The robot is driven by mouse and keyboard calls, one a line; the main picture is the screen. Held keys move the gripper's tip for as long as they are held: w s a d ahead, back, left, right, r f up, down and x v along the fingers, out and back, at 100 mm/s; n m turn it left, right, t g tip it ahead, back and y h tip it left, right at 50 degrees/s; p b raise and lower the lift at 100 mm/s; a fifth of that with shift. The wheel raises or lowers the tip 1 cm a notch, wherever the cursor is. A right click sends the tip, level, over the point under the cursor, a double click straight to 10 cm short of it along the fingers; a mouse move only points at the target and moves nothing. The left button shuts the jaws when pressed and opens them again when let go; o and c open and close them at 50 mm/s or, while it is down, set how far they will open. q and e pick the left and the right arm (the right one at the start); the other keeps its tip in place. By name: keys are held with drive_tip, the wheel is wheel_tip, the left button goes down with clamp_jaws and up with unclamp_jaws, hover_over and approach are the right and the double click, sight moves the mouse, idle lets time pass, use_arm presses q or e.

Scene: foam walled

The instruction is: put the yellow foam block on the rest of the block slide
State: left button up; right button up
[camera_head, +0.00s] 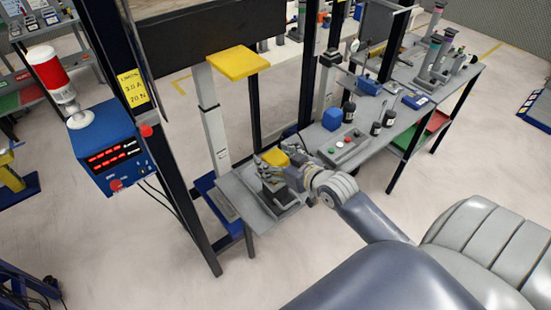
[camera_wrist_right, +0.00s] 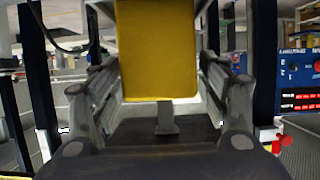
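The yellow foam block (camera_head: 275,157) is at my right gripper (camera_head: 272,163), above the grey bench at the frame's foot. In the right wrist view the yellow foam block (camera_wrist_right: 158,50) fills the space between the two fingers (camera_wrist_right: 158,75), which appear to touch its sides. A short grey post shows just below the block's lower edge. A dark grey block-like fixture (camera_head: 278,190) sits on the small bench below the gripper, partly hidden by it; I cannot tell for certain whether this is the block slide's rest. My left gripper is not in view.
A yellow plate (camera_head: 238,62) tops a pale column behind the gripper. A blue control box (camera_head: 115,145) with red displays hangs on the dark frame post at left. A side bench (camera_head: 385,120) holds a blue box, dark bottles and buttons. Open floor lies in front.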

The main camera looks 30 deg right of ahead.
drive_tip(key=shift+r, duration=0.15)
drive_tip(key=shift+s+r, duration=0.15)
drive_tip(key=shift+s, duration=0.4)
drive_tip(key=b+v, duration=0.2)
drive_tip(key=v, duration=0.9)
drive_tip(key=shift+w, duration=0.1)
